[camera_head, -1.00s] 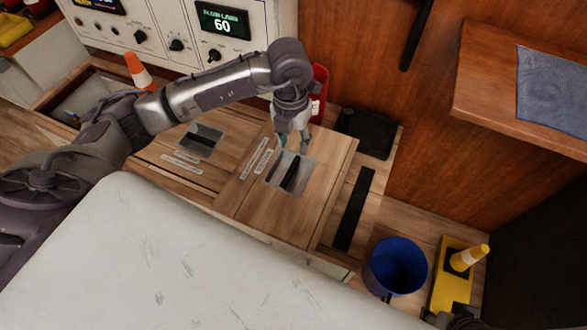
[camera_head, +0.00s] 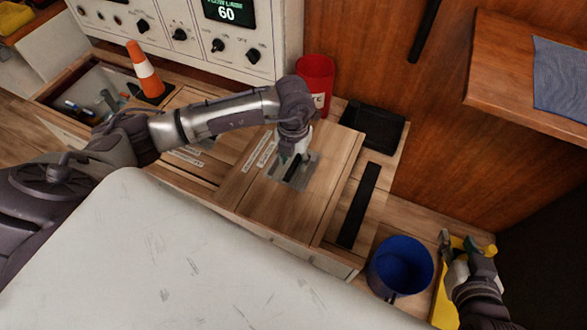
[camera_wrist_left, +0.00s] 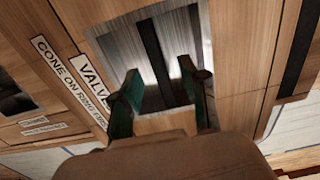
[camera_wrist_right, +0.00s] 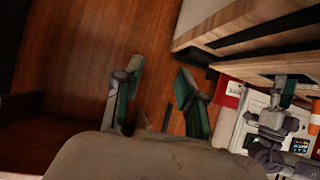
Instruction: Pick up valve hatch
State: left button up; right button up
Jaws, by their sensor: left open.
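The valve hatch (camera_head: 255,190) is a wooden panel in the bench top with a metal recess plate and a dark bar handle (camera_head: 290,172). In the left wrist view the handle (camera_wrist_left: 150,48) runs between my fingers, beside a label starting "VALVE" (camera_wrist_left: 90,75). My left gripper (camera_head: 293,152) is over the handle, fingers pointing down and open on either side of it; I cannot tell whether they touch it. My right gripper (camera_head: 466,248) is at the lower right, over the yellow block (camera_head: 443,297); its fingers (camera_wrist_right: 160,95) are open and empty in the right wrist view.
A red cup (camera_head: 314,82) and a black tray (camera_head: 372,128) stand behind the hatch. A black slot (camera_head: 359,205) and a blue bucket (camera_head: 400,266) are to its right. An orange cone (camera_head: 146,72) stands at the back left. A wooden shelf (camera_head: 500,70) juts out upper right.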

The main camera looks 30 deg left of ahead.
pick_arm(q)
jog(key=shift+f, duration=1.35)
grip_shut()
pick_arm(e)
jog(key=w+r+t, duration=0.1)
jog(key=w+a+r+t, duration=0.1)
jog(key=r, duration=0.1)
jog(key=shift+y, duration=0.4)
pick_arm(q)
jog(key=shift+r, duration=0.15)
pick_arm(e)
jog(key=shift+w, duration=0.1)
